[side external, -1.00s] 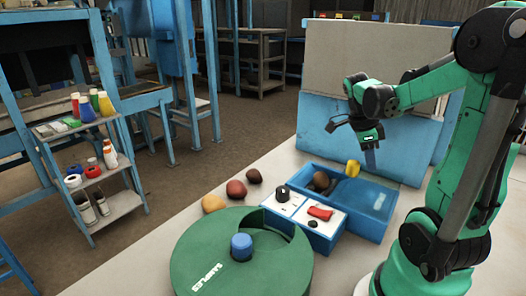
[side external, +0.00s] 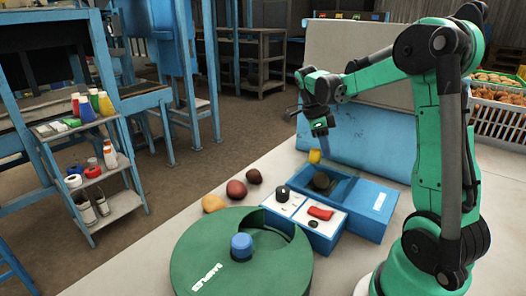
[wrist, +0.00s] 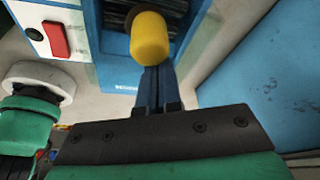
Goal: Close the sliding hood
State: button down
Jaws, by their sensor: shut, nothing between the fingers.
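A yellow knob (side external: 315,156), which looks like the hood's handle, stands at the box's back left. The hood panel is hard to tell from the box. My gripper (side external: 321,148) points down just above and behind the knob, fingers together and empty. In the wrist view the shut fingers (wrist: 154,88) end right at the yellow knob (wrist: 150,38); I cannot tell whether they touch. A dark opening shows beyond the knob.
A white-topped panel with a red switch (side external: 320,213) and black knob (side external: 282,193) adjoins the box. A green round case (side external: 225,262) is in front. Several potato-like lumps (side external: 236,189) lie left. A blue and grey board (side external: 375,140) stands behind.

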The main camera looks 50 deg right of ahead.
aim_at(321, 159)
jog(key=shift+w, duration=1.2)
jog(key=shift+a, duration=0.1)
jog(key=s, duration=0.1)
jog(key=s+d, duration=0.2)
jog(key=s, duration=0.1)
jog(key=shift+d+r, duration=0.1)
jog(key=shift+r, duration=0.1)
jog(key=a+v, duration=0.1)
jog(key=v, duration=0.9)
jog(key=a+f+n+t, duration=0.2)
jog(key=a+n+t, duration=0.1)
jog(key=a+n, duration=0.4)
jog(key=a+f+n+t+y, duration=0.1)
jog(key=a+f+n+t, duration=0.2)
jog(key=a+n, duration=0.4)
jog(key=a+f+n+t, duration=0.3)
jog(key=a+n, duration=0.5)
jog(key=n, duration=0.8)
jog(key=shift+n+t+y, duration=0.3)
jog(key=shift+n+t, duration=0.1)
jog(key=shift+t, duration=0.4)
